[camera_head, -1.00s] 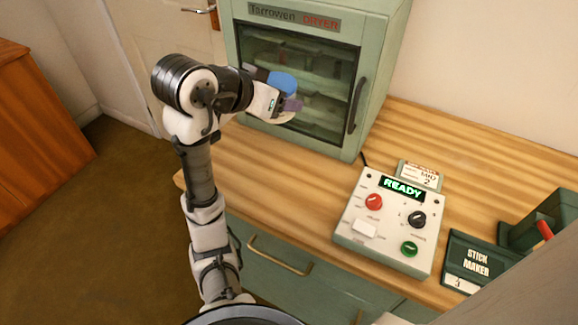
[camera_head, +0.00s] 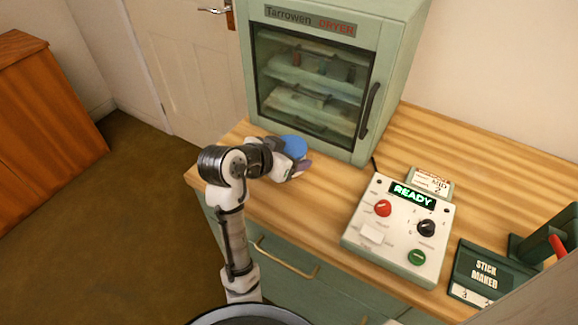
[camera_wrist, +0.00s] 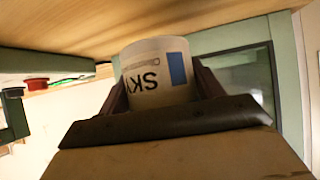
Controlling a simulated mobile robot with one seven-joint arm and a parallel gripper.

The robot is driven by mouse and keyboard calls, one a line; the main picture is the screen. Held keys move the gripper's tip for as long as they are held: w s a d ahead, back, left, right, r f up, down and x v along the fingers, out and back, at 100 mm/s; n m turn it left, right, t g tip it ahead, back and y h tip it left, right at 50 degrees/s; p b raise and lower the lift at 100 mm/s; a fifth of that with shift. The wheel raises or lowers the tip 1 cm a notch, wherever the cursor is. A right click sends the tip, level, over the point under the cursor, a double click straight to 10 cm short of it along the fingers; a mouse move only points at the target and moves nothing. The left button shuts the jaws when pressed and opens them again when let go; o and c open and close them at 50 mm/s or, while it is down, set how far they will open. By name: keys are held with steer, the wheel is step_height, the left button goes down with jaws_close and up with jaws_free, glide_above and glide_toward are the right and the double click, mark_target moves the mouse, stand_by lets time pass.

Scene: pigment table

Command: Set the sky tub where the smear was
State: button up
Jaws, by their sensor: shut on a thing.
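The sky tub (camera_wrist: 155,75) is a pale, translucent tub with "SKY" lettering and a blue patch on its label. In the wrist view it sits between the fingers of my gripper (camera_wrist: 160,92), which is shut on it. In the head view the tub's round blue top (camera_head: 294,146) shows beside my gripper (camera_head: 300,168), over the left part of the worktop in front of the dryer. I cannot tell whether the tub touches the wood. No smear is visible; my arm and the tub cover part of the worktop there.
The green dryer (camera_head: 395,75), with its glass door shut, stands behind the tub. A control box (camera_head: 393,255) reading READY and a small card (camera_head: 432,181) stand to the right, with the stick maker (camera_head: 488,270) beyond. Bare wood (camera_head: 325,200) lies between gripper and control box.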

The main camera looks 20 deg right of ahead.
steer(key=shift+f, duration=2.15)
steer(key=shift+f, duration=0.1)
steer(key=o, duration=1.2)
steer(key=shift+f, duration=0.1)
steer(key=shift+r, duration=0.25)
steer(key=b+v, duration=0.1)
steer(key=v, duration=1.1)
steer(key=shift+b, duration=0.35)
